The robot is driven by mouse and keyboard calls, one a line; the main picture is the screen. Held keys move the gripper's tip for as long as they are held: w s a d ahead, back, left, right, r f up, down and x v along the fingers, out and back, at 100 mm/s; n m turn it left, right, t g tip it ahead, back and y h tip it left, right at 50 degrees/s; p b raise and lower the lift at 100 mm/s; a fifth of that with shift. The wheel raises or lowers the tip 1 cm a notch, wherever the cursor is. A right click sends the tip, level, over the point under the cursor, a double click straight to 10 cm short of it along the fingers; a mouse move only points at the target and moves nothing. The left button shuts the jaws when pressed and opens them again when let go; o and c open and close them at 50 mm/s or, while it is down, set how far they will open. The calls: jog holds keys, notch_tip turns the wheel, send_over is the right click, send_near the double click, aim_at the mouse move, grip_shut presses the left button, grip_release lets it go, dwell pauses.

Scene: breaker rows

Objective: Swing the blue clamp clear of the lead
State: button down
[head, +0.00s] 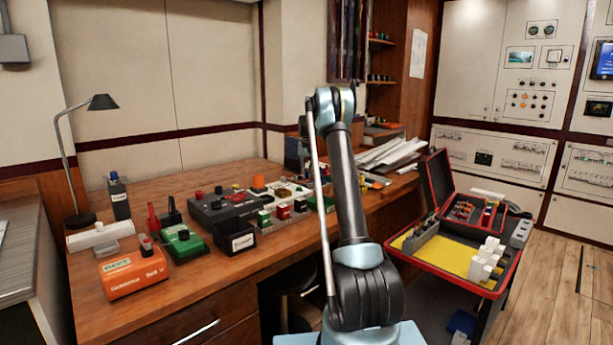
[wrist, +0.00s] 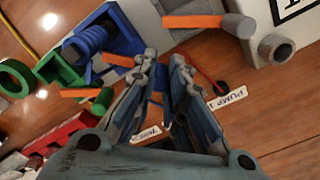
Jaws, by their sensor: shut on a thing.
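The blue clamp (wrist: 92,42) shows in the wrist view at upper left, a blue block with a ribbed blue cylinder. A short orange bar (wrist: 117,60) runs from it to my left finger, where its end is hidden. My gripper (wrist: 164,60) is shut on what looks like this bar; the grip itself is mostly covered by the fingers. A thin red lead (wrist: 205,75) with a dark end (wrist: 221,88) comes out beside my right finger. Whether the clamp touches the lead I cannot tell. In the head view my arm hides the gripper and clamp.
A green clamp (wrist: 58,68) and green ring sit left of the blue one. A grey cylinder (wrist: 240,25) with an orange bar (wrist: 192,22) stands at upper right. Labels, one reading PUMP 1 (wrist: 227,101), lie on the wooden bench (head: 200,285). A red case (head: 437,180) stands open at right.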

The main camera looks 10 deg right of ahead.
jog(key=shift+s+n, duration=0.25)
jog(key=shift+n, duration=0.5)
jog(key=shift+s+n, duration=0.25)
jog(key=shift+n, duration=0.5)
jog(key=c, duration=1.6)
grip_release()
jog(key=shift+r, duration=6)
